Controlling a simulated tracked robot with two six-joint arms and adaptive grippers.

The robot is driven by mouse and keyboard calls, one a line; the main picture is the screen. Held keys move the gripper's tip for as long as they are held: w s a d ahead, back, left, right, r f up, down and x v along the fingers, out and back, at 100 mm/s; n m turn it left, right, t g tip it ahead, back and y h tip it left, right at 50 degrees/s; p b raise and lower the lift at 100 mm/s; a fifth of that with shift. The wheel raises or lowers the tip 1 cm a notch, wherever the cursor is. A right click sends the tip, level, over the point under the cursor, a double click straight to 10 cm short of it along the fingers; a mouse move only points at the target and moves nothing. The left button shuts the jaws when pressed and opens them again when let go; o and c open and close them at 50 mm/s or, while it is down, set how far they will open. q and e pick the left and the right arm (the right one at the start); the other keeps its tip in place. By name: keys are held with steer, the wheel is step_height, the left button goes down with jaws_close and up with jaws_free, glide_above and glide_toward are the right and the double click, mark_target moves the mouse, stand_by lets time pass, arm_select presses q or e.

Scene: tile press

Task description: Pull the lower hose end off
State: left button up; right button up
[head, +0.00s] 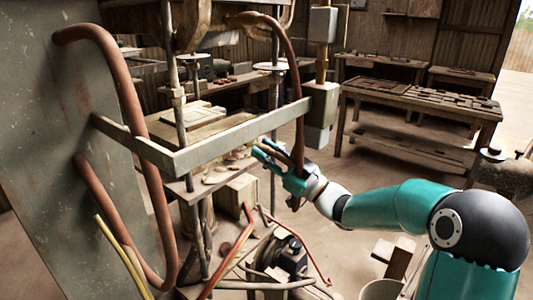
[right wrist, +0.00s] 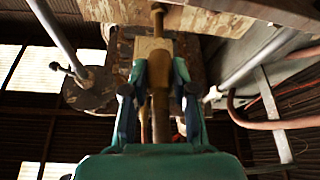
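A reddish-brown hose (head: 301,100) arches down from the top of the press frame in the head view. It passes across my right gripper (head: 264,151), and a short piece shows just below the wrist. In the right wrist view, the fingers of the right gripper (right wrist: 160,75) stand on either side of a brown, hose-like length (right wrist: 160,88) with a thin brassy part above it. The fingers are partly closed and near it; whether they touch it cannot be told. My left gripper is out of view.
A grey metal frame bar (head: 215,143) runs close to the left of the right gripper. Thick brown pipes (head: 130,110) bend along the grey panel at left. Loose hoses and a dark motor-like unit (head: 290,255) lie below. Workbenches (head: 425,100) stand behind.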

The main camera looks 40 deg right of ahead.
steer(key=o, duration=0.4)
steer(key=shift+s, duration=0.25)
steer(key=shift+w, duration=0.15)
steer(key=v, duration=1.2)
